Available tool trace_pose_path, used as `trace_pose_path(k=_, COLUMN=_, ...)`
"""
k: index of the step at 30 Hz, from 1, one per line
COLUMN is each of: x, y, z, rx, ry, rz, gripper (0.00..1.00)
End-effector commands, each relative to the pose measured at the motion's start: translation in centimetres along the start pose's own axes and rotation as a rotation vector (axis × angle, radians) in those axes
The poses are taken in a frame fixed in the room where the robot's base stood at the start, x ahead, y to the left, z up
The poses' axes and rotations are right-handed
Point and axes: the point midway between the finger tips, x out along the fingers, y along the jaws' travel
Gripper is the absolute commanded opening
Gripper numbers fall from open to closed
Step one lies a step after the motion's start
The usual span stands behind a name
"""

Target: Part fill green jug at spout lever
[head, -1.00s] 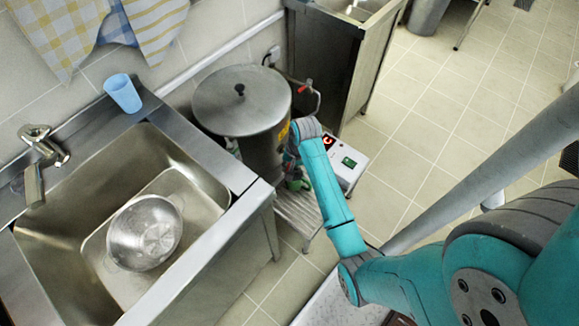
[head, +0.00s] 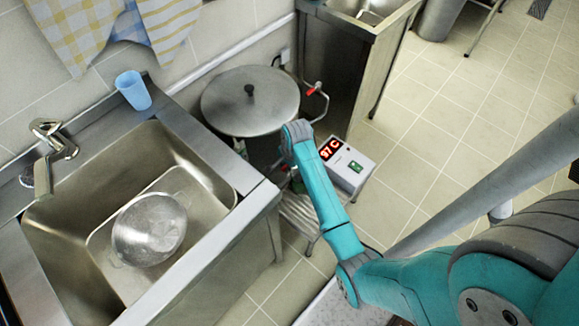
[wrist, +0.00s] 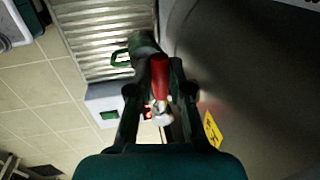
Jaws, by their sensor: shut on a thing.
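The large lidded stockpot (head: 250,103) stands between the sink and a steel cabinet; its curved wall fills the right of the wrist view (wrist: 255,75). My gripper (wrist: 160,92) is beside that wall, its fingers shut on the red spout lever (wrist: 158,68). The green jug (wrist: 146,50) shows beyond the lever, with its handle to the left, on or over a ribbed metal stand (wrist: 95,35). In the head view only a bit of green jug (head: 297,185) shows beside my arm, which hides the gripper and spout. The water level inside the jug cannot be seen.
A control box (head: 349,164) with a red display reading 97 C sits right of the pot. A sink (head: 75,205) with a colander (head: 150,230) is at left, a blue cup (head: 133,91) on its rim.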

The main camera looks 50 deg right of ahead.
Motion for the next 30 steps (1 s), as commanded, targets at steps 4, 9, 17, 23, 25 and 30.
trace_pose_path(k=4, x=0.0, y=-0.1, z=0.0, rx=0.017, ry=0.004, rz=-0.001, gripper=0.00)
trace_pose_path(k=9, x=0.0, y=-0.1, z=0.0, rx=0.017, ry=0.004, rz=-0.001, gripper=0.00)
trace_pose_path(k=17, x=0.0, y=-0.1, z=0.0, rx=0.015, ry=0.003, rz=-0.001, gripper=0.44)
trace_pose_path(k=23, x=-0.1, y=-0.1, z=0.0, rx=0.014, ry=0.003, rz=-0.001, gripper=0.44)
trace_pose_path(k=25, x=-0.4, y=-0.1, z=0.0, rx=0.014, ry=0.003, rz=-0.001, gripper=0.44)
trace_pose_path(k=30, x=-2.6, y=-0.2, z=-0.1, rx=0.015, ry=0.005, rz=-0.005, gripper=0.44)
